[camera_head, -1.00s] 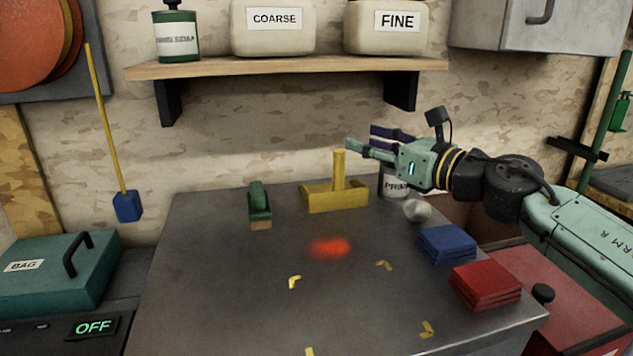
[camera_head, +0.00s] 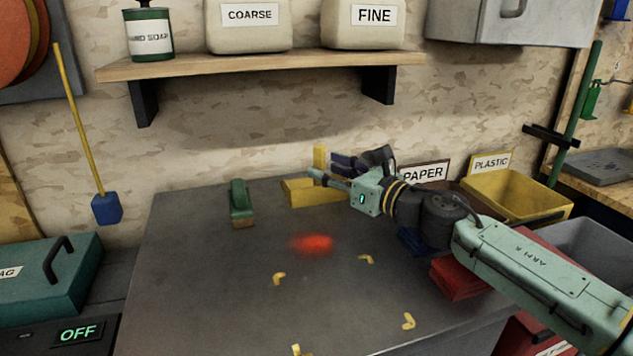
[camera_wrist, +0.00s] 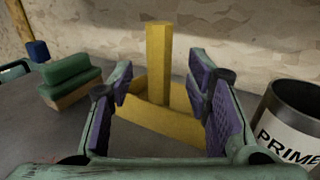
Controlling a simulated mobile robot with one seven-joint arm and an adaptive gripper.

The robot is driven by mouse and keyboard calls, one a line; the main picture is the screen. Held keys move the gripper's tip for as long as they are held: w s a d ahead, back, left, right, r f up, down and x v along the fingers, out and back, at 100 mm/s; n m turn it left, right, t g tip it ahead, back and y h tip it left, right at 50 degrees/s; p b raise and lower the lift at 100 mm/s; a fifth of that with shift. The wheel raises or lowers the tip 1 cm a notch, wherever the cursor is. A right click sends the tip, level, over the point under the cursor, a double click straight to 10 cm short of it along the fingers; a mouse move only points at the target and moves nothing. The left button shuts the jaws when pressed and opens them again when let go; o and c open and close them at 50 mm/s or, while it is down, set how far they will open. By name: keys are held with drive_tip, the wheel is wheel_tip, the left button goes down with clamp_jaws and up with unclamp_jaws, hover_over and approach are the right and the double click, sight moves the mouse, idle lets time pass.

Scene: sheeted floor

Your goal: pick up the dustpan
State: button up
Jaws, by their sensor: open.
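The yellow dustpan (camera_head: 298,190) stands at the back of the grey bench, its square handle (camera_head: 319,157) pointing straight up. In the wrist view the dustpan's handle (camera_wrist: 158,58) rises ahead, between the two finger lines, with its pan low behind the fingers. My gripper (camera_head: 325,167) is open, with purple-padded fingers, and sits at the dustpan's right side. It also shows in the wrist view (camera_wrist: 160,82), with nothing gripped. My gripper hides the pan's right part in the head view. I cannot tell whether a finger touches the handle.
A green brush (camera_head: 241,203) stands left of the dustpan. A can labelled PRIME (camera_wrist: 292,122) is close on the right in the wrist view. Red sheets (camera_head: 457,279) lie under my arm at the bench's right.

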sight(324, 167)
drive_tip(key=x, duration=0.3)
drive_tip(key=shift+w+a, duration=0.15)
drive_tip(key=shift+c, duration=0.2)
clamp_jaws()
idle(0.6)
